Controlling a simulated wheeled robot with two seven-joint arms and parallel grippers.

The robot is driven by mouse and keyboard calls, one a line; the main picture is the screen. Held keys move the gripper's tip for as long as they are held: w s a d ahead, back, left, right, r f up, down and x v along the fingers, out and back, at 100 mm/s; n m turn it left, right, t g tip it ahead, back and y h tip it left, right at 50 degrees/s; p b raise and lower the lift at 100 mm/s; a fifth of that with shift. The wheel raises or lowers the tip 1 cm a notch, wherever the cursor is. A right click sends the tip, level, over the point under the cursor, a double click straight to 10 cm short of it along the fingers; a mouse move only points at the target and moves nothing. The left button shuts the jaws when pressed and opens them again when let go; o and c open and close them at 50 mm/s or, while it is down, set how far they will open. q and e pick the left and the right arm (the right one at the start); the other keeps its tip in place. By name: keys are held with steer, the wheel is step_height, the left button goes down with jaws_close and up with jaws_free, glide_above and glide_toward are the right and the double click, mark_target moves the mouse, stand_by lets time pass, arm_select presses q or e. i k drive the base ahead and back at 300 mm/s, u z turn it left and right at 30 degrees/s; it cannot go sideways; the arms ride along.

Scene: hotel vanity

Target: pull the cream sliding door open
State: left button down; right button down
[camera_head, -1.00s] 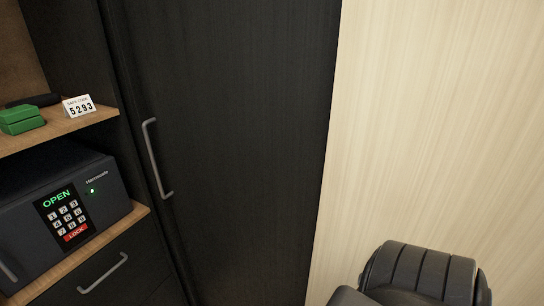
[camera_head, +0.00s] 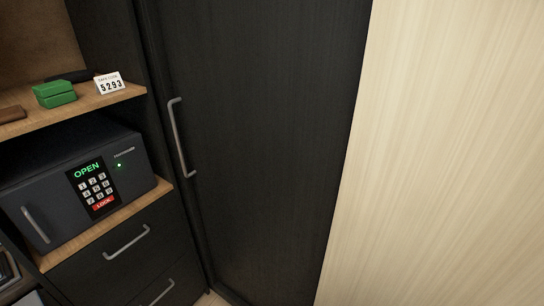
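The cream sliding door (camera_head: 450,150) is a pale wood-grained panel that fills the right of the head view. Its left edge meets a black door panel (camera_head: 270,140) along a slanting line. No handle shows on the visible part of the cream panel. The black panel has a grey vertical bar handle (camera_head: 178,138) near its left edge. Neither of my grippers is in view.
At left, a shelf (camera_head: 110,97) holds a green box (camera_head: 54,94) and a card reading 5293 (camera_head: 110,84). Below it a dark safe (camera_head: 40,180) displays OPEN. Drawers with grey handles (camera_head: 127,243) are underneath. A strip of floor shows at bottom centre.

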mark_target(440, 201)
steer(key=z, duration=2.1)
steer(key=k, duration=0.7)
steer(key=z, duration=0.5)
steer(key=k, duration=0.55)
steer(key=z, duration=0.8)
steer(key=i, duration=1.5)
steer(key=u, duration=1.05)
